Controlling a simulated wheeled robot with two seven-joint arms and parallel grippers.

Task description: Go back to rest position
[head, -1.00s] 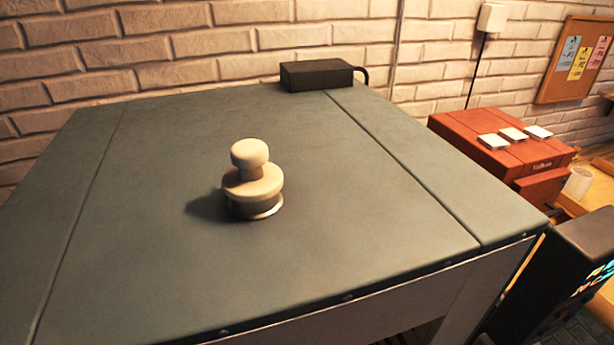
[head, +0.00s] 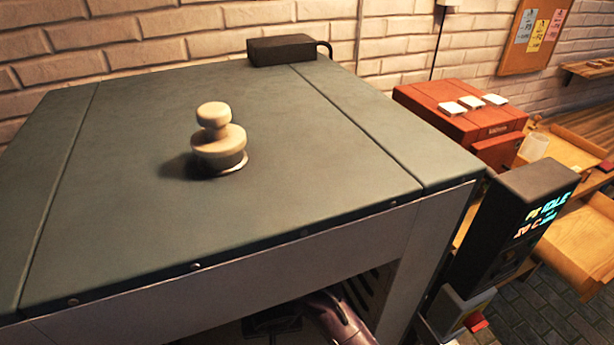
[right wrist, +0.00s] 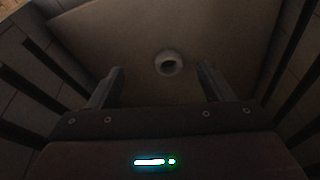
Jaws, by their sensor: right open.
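My right gripper (right wrist: 160,85) shows in the right wrist view with its two fingers spread apart and nothing between them. Beyond the fingers is a dim, plain brownish surface with a small round ring-like part (right wrist: 168,63). In the head view, part of my arm shows at the bottom, under the edge of a grey-green topped machine (head: 330,150); its gripper is hidden there. My left gripper is in neither view. A cream stacked knob (head: 218,145) stands upright on the machine's top.
A black box (head: 285,49) sits at the top's back edge. To the right are a red case (head: 460,115) with white tiles, a dark display unit (head: 520,215) with lit text, a red button (head: 476,322) and wooden trays (head: 575,240). A brick wall stands behind.

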